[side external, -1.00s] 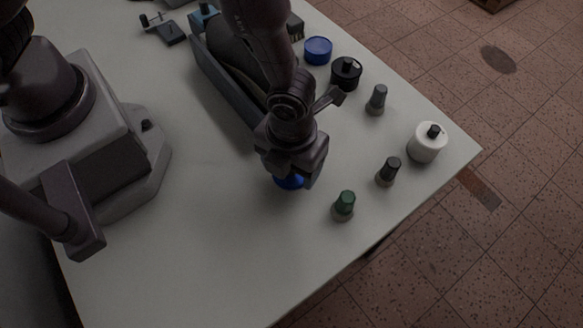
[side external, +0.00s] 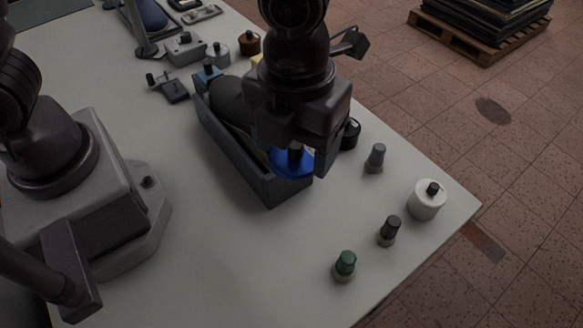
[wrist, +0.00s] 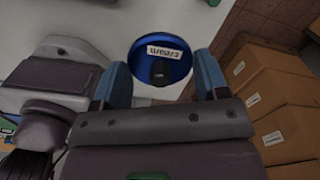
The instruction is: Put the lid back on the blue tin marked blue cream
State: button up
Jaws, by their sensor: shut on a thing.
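A round blue lid with a black knob and a label reading cream sits between my gripper's fingers. It shows in the side external view (side external: 288,166) and in the wrist view (wrist: 179,66). My gripper (side external: 300,158) is shut on the lid and holds it in front of the other jars, over or beside the near end of a dark tray in the picture. In the wrist view my gripper's blue fingertips (wrist: 162,70) stand on either side of the lid. The blue tin is not visible; my gripper and wrist cover that area.
The long dark tray (side external: 237,160) holds a dark shoe last (side external: 232,97). A black jar (side external: 351,131) shows just right of my gripper. A grey-capped bottle (side external: 375,158), white jar (side external: 427,200), black-capped bottle (side external: 388,231) and green-capped bottle (side external: 344,266) line the right edge. The front table is clear.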

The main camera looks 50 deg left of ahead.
jog(key=w+a+n, duration=0.6)
jog(key=w+a, duration=1.6)
jog(key=w, duration=0.1)
jog(key=shift+s+d+f, duration=0.1)
jog(key=shift+d+f, duration=0.05)
jog(key=shift+f, duration=4.3)
jog(key=shift+s+d+f, duration=0.1)
jog(key=shift+f, duration=4.35)
jog(key=shift+f, duration=0.15)
jog(key=o, duration=1)
jog(key=shift+o, duration=0.2)
